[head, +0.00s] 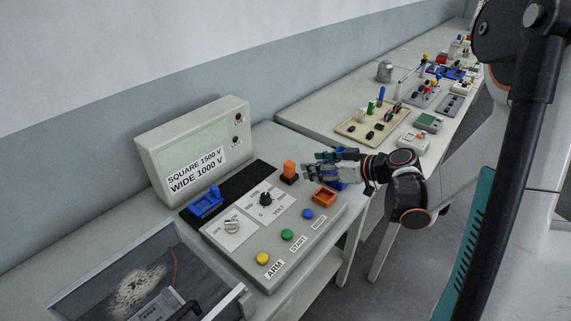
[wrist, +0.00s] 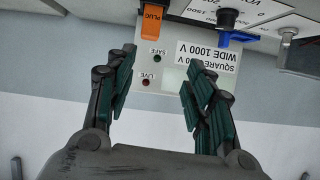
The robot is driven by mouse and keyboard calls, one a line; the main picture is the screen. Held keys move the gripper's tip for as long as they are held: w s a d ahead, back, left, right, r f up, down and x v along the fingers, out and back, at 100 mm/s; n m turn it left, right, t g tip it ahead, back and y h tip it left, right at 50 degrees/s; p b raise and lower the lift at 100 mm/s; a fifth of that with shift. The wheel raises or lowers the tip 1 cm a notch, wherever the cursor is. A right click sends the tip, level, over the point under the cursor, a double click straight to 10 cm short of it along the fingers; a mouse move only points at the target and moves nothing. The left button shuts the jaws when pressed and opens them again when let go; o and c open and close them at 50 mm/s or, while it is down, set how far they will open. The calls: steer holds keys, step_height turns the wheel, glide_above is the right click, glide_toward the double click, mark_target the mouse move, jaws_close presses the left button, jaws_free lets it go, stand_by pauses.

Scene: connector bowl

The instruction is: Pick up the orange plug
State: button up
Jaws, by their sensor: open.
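The orange plug (head: 289,170) stands upright on a dark base at the far edge of the control panel. The plug lies beyond the fingertips, nearer the left finger's line; I see no contact.
A blue connector (head: 205,203) sits on the black strip, and an orange open box (head: 325,198) is on the panel. Knobs and coloured buttons fill the panel. A display box (head: 193,150) stands behind. A second table (head: 318,112) holds several devices.

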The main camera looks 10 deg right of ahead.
mark_target(293, 165)
steer(key=shift+t, duration=0.3)
steer(key=w+f, duration=0.1)
steer(key=w, duration=0.1)
steer(key=w+a+f+b, duration=0.1)
steer(key=w, duration=0.1)
steer(key=w+a+f+b, duration=0.1)
steer(key=w+f, duration=0.1)
steer(key=shift+w+a+f, duration=0.1)
steer(key=shift+w+a, duration=0.15)
steer(key=shift+w, duration=0.05)
steer(key=b+x, duration=0.2)
steer(key=x, duration=0.2)
steer(key=shift+a+f, duration=0.25)
steer(key=shift+f, duration=0.1)
steer(key=shift+w+a, duration=0.15)
steer(key=shift+w, duration=0.25)
jaws_close()
